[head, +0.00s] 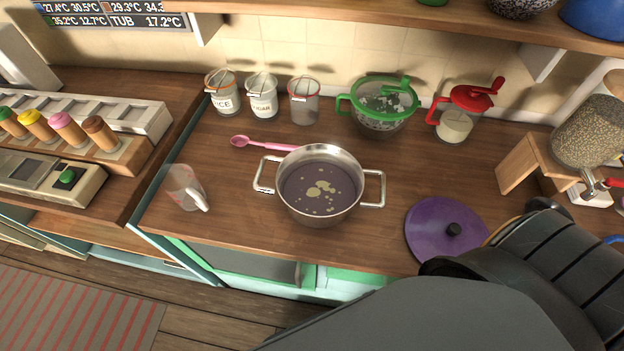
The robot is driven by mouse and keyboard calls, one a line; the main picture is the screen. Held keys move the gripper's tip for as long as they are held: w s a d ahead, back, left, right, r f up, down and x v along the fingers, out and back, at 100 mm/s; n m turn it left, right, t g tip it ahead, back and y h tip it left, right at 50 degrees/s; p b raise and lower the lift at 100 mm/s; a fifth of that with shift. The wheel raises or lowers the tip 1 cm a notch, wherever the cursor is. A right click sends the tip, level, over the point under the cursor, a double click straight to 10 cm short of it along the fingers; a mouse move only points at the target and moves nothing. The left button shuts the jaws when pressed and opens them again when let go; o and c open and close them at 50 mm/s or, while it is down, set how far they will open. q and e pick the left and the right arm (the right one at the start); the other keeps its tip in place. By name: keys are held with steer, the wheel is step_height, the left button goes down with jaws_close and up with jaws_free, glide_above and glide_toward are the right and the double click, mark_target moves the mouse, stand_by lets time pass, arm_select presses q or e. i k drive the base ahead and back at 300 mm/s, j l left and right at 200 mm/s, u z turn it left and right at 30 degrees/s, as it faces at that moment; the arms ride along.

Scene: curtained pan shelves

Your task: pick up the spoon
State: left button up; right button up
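A pink spoon (264,143) lies on the wooden counter, left of and behind the pot. Its bowl is at the left, and its handle runs right toward the pot's back rim. The handle's far end meets or passes behind the pot rim; I cannot tell which. No gripper is near the spoon. A large grey and black arm part of mine fills the lower right corner, far from the spoon. I cannot make out any gripper fingers there. My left gripper is not in view.
A steel pot (281,194) with dark liquid stands right of the spoon. Jars (262,97) line the wall behind it. A measuring cup (185,187) stands in front on the left. A green-lidded bowl (379,122) and purple lid (440,222) are to the right.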

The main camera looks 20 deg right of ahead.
mark_target(238, 140)
steer(key=k+j+z, duration=0.15)
steer(key=k+j, duration=0.3)
steer(key=k, duration=0.15)
steer(key=k+j+z, duration=0.1)
steer(key=k+j, duration=0.3)
steer(key=k, duration=0.2)
